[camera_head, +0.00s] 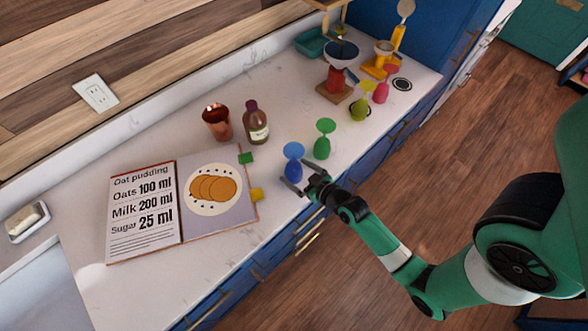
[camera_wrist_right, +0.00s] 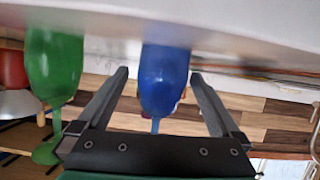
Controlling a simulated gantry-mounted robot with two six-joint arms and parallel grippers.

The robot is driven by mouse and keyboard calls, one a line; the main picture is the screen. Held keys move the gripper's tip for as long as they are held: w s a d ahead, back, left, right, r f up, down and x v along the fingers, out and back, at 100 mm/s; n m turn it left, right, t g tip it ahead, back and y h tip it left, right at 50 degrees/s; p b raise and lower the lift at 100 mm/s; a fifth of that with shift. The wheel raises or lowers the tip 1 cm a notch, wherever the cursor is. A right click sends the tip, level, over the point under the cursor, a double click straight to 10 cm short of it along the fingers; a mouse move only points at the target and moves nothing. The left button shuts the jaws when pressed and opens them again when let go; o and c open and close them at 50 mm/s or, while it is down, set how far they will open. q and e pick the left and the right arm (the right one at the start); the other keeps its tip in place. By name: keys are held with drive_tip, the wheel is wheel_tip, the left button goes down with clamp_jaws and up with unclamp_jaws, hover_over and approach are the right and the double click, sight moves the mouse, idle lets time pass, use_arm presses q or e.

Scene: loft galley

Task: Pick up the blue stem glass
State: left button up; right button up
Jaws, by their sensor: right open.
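The blue stem glass (camera_head: 293,170) stands bowl-down on the counter near its front edge, its round foot on top. My right gripper (camera_head: 303,178) is open, with its fingers reaching in at the glass from the front edge. In the right wrist view, the blue bowl (camera_wrist_right: 164,78) shows between the two spread fingers (camera_wrist_right: 159,75), with visible gaps on both sides. My left gripper is not in view.
A green stem glass (camera_head: 323,142) stands close by on the right, also bowl-down; it shows in the wrist view (camera_wrist_right: 54,68). An open recipe book (camera_head: 178,212) lies left. A brown bottle (camera_head: 256,124) and copper cup (camera_head: 217,123) stand behind. Yellow-green (camera_head: 359,108) and pink (camera_head: 381,92) glasses stand farther right.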

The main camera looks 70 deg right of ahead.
sight(288, 167)
drive_tip(key=x, duration=0.4)
drive_tip(key=shift+w+b, duration=0.2)
drive_tip(key=shift+b, duration=0.1)
drive_tip(key=shift+c, duration=0.3)
drive_tip(key=c, duration=1.3)
drive_tip(key=shift+c, duration=0.2)
drive_tip(key=shift+r, duration=0.1)
